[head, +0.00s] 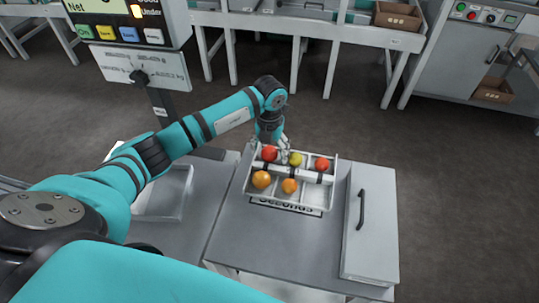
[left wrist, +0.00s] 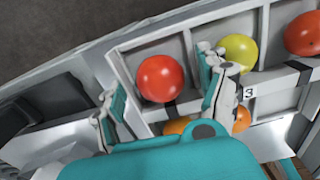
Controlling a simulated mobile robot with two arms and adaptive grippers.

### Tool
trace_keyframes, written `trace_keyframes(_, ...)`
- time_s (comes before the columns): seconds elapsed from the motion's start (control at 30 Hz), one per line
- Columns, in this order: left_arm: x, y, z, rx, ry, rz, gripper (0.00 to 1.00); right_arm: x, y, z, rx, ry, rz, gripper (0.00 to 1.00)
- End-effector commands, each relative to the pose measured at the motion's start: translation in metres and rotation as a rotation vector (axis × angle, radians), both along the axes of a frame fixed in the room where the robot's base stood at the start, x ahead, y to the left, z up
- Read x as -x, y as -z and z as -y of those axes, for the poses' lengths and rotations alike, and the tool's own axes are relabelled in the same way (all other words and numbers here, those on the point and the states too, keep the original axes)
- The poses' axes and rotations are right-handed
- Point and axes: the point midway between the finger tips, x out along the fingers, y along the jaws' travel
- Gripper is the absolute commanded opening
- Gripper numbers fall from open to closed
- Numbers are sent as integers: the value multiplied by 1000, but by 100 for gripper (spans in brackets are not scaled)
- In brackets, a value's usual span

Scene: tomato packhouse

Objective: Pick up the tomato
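A tray with compartments (head: 332,192) holds several tomatoes. A red tomato (head: 269,153) lies in its far left compartment, beside a yellow-green one (head: 296,159). An orange-red tomato (head: 322,164) lies at the far right. Two orange tomatoes (head: 261,180) sit in the near row. My left gripper (head: 282,150) is low over the tray's far row. In the left wrist view its fingers (left wrist: 160,85) are spread, and the red tomato (left wrist: 160,78) shows in the gap between them. I cannot tell whether either finger touches it. My right gripper is out of view.
The tray stands on a grey table (head: 250,242), with a label reading "Seconds" below its near edge. A grey lidded panel with a black handle (head: 372,228) is to the right. A scale display (head: 125,22) stands behind at the left. The table's front is clear.

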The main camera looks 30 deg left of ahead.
Motion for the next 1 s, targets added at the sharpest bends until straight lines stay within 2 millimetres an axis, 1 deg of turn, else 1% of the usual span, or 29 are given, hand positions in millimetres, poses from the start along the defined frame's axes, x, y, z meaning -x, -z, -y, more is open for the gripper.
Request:
trace_keyframes(0.03, 0, 0, 0, 0, 0, 0, 69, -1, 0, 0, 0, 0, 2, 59)
trace_keyframes(0.3, 0, 0, 0, 0, 0, 0, 34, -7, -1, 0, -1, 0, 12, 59)
trace_keyframes(0.33, 0, 0, 0, 0, 0, 0, 32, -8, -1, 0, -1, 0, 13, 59)
trace_keyframes(0.57, 0, -1, 0, 0, 0, 0, 32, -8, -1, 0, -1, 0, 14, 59)
trace_keyframes(0.67, 0, -5, 0, 0, 0, 1, 32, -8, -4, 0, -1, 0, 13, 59)
trace_keyframes(0.77, 0, -14, 0, 0, 0, 1, 32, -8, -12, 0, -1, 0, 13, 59)
trace_keyframes(0.87, 0, -28, -1, -1, 0, 1, 32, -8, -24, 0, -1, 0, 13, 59)
trace_keyframes(1.0, 0, -56, 0, 0, 0, 2, 32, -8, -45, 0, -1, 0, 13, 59)
